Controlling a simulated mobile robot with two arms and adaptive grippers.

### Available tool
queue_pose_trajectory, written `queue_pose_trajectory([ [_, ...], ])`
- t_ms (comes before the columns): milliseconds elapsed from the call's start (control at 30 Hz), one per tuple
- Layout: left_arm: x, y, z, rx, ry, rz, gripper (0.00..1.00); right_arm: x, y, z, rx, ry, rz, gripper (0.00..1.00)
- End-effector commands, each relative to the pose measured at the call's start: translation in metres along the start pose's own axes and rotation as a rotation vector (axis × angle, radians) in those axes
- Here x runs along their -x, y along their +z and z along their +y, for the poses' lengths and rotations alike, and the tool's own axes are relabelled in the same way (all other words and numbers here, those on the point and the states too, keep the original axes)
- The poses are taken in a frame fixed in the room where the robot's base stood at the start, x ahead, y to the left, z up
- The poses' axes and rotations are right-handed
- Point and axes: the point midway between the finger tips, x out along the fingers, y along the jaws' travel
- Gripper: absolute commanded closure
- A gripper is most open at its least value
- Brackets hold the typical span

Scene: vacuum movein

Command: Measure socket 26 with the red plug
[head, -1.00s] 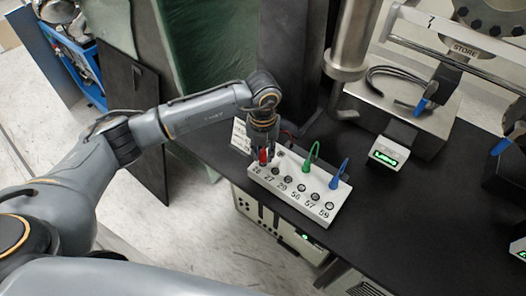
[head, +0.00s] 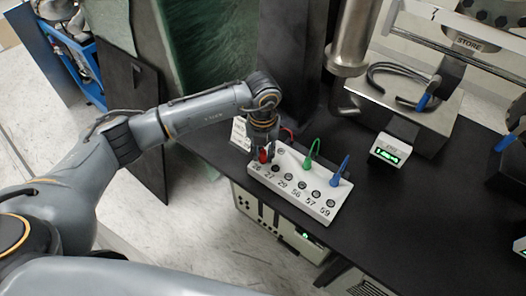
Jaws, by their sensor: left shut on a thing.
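A white socket panel (head: 320,208) lies on the black bench top, with a numbered front row reading 26, 27, 29, 56, 57 and 59. My left gripper (head: 265,156) points down at the panel's left end and is shut on the red plug (head: 263,156). The red plug is upright at socket 26, above the label 26 (head: 257,167); its tip and the socket hole are hidden, so I cannot tell how deep it sits. A small display box (head: 391,152) to the right shows a lit green reading, too small to read surely. My right gripper is not in view.
A metal pipe (head: 349,40) hangs behind the panel.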

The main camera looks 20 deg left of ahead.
Motion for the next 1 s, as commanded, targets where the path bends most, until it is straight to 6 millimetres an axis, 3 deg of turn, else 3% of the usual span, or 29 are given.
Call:
queue_pose_trajectory([
  [267,-0.004,0.000,0.000,0.000,-0.001,-0.001,1.00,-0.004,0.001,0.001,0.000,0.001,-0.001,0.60],
  [300,-0.003,0.000,0.000,0.000,-0.001,-0.001,0.68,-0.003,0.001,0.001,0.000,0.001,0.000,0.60],
  [400,-0.003,0.000,0.000,0.000,-0.001,-0.001,0.49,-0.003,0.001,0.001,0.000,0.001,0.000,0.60],
  [767,0.000,0.000,0.000,0.000,0.000,-0.001,0.49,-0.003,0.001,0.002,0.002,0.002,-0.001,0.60],
  [1000,0.040,0.001,-0.001,-0.001,-0.002,-0.005,0.49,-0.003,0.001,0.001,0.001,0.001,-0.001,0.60],
])
